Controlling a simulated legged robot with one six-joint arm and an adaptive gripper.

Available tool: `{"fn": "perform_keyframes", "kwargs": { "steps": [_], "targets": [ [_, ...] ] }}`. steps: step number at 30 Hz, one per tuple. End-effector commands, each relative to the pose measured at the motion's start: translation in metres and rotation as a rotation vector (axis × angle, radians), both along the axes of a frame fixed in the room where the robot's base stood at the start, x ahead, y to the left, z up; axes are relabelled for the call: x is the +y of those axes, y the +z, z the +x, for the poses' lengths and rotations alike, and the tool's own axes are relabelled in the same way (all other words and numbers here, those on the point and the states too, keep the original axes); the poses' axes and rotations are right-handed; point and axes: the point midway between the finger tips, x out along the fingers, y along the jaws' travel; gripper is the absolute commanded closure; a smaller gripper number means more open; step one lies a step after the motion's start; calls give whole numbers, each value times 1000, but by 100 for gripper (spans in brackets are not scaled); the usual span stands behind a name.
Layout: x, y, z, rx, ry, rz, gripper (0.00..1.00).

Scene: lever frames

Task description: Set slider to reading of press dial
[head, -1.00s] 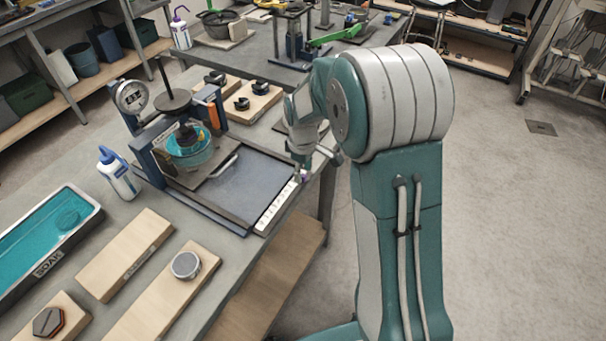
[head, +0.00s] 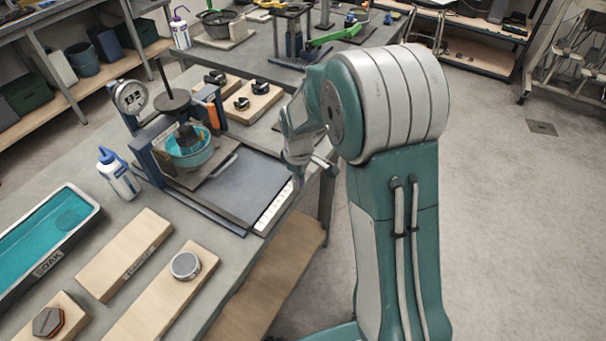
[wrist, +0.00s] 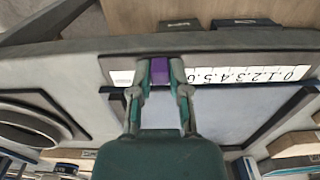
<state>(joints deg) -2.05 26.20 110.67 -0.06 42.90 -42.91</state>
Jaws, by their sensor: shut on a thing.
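The purple slider (wrist: 160,70) is between the two fingers of my gripper (wrist: 160,80) in the wrist view, and the gripper is shut on it. It sits on a white strip scale (wrist: 240,73) with black numbers, appearing upside down. The slider is on the high-number side, left of the 5 in that view; the fingers hide the marks beside it. In the head view the scale (head: 272,210) lies along the press board's near right edge, and my gripper (head: 297,181) is at its far end. The press dial (head: 131,96) is a round white gauge; its reading is too small to tell.
The press (head: 188,150) stands on the bench behind a grey plate (head: 248,183). A wash bottle (head: 119,175), wooden boards (head: 125,253) and a teal-filled tray (head: 40,235) are at left. Wooden blocks with black clamps (head: 250,100) stand behind. Open floor lies right.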

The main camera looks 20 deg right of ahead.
Motion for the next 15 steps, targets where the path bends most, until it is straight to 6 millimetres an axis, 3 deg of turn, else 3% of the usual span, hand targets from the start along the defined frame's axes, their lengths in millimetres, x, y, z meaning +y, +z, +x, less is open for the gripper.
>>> {"fn": "perform_keyframes", "kwargs": {
  "steps": [7, 15],
  "targets": [
    [47, -1, -48, 8, 6, 0, 100],
    [61, -2, -63, 6, 0, 0, 100]
  ]
}}
